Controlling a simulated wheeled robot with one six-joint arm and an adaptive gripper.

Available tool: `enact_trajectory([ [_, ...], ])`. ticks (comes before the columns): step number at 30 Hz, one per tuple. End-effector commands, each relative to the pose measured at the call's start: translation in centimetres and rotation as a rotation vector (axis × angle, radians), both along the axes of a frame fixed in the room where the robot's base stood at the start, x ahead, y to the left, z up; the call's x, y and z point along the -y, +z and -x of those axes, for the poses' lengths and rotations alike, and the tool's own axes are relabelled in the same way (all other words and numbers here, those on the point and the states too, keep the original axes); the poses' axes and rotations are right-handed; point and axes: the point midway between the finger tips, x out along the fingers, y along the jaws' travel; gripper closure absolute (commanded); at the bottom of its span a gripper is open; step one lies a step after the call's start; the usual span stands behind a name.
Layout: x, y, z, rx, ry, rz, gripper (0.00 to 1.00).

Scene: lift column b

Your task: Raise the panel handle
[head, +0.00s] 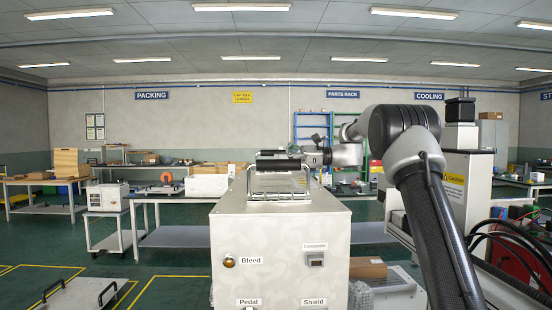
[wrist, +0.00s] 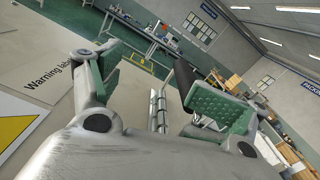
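The panel handle (head: 280,196) is a bright metal bar frame at the top of a grey metal cabinet (head: 280,245) in the head view. My gripper (head: 270,156) reaches in from the right, level with the handle's upper part. In the wrist view my gripper (wrist: 157,95) has its green-padded fingers spread apart. A bright metal bar (wrist: 157,112), apparently part of the handle, shows between the fingers, nearer the right one. I see no finger closed on it. The gripper body hides the bar's near end, and I cannot tell whether anything touches.
The cabinet front carries a Bleed knob (head: 229,262) and a Compressor switch (head: 315,259). A panel with black handles (head: 75,300) lies at lower left. Workbenches stand behind. Open floor (head: 170,280) lies left of the cabinet. Cables and a red machine (head: 510,240) stand at right.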

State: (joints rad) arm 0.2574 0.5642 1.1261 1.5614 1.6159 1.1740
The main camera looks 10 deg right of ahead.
Motion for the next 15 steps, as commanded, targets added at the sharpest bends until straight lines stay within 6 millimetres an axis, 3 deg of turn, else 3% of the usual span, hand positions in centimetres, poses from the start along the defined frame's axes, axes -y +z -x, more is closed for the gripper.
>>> enact_trajectory([
  [1, -1.56, -0.37, -0.06, -0.007, 0.019, -0.006, 0.52],
  [7, -1.63, -0.37, -0.1, -0.007, 0.018, -0.008, 0.52],
  [8, -1.62, -0.38, -0.11, -0.007, 0.019, -0.009, 0.25],
  [14, -1.63, -0.37, -0.12, -0.007, 0.018, -0.009, 0.62],
  [15, -1.63, -0.37, -0.12, -0.008, 0.018, -0.01, 0.25],
])
